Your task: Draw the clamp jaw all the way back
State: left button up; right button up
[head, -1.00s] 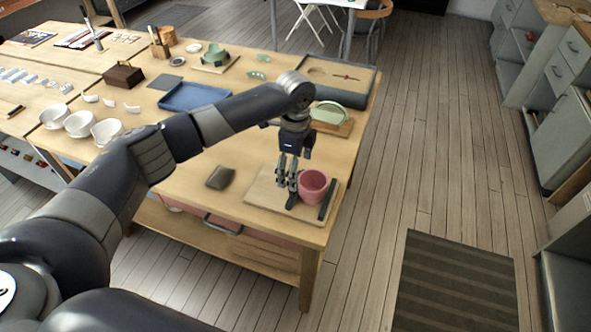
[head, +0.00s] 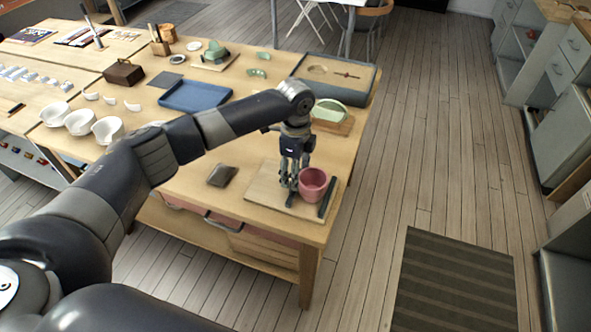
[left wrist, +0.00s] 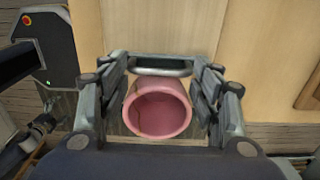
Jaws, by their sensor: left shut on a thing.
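A pink cup (head: 313,184) stands on a pale wooden clamp board (head: 262,190) at the table's near right corner. A dark bar jaw (head: 327,197) stands close on its right. The other dark jaw (head: 289,200) is on the cup's left, partly hidden by my left gripper (head: 290,186). In the left wrist view my left gripper (left wrist: 163,72) has its fingers at both ends of a dark jaw with a pale rounded edge (left wrist: 163,66), shut on it. The cup (left wrist: 158,110) shows below that jaw there. My right gripper is not in view.
A dark brown block (head: 221,176) lies left of the board. Behind stand a blue tray (head: 195,97), a green dish (head: 330,110) and white bowls (head: 80,121). The table front has a drawer handle (head: 222,224).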

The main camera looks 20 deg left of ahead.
pick_arm(q)
jog(key=shift+a, duration=0.4)
jog(key=a+p, duration=0.2)
jog(key=a, duration=0.8)
jog(key=shift+w+f, duration=0.1)
jog(key=shift+c, duration=0.2)
jog(key=shift+a, duration=0.4)
jog(key=o, duration=1.7)
jog(key=shift+a, duration=0.1)
jog(key=shift+w, duration=0.1)
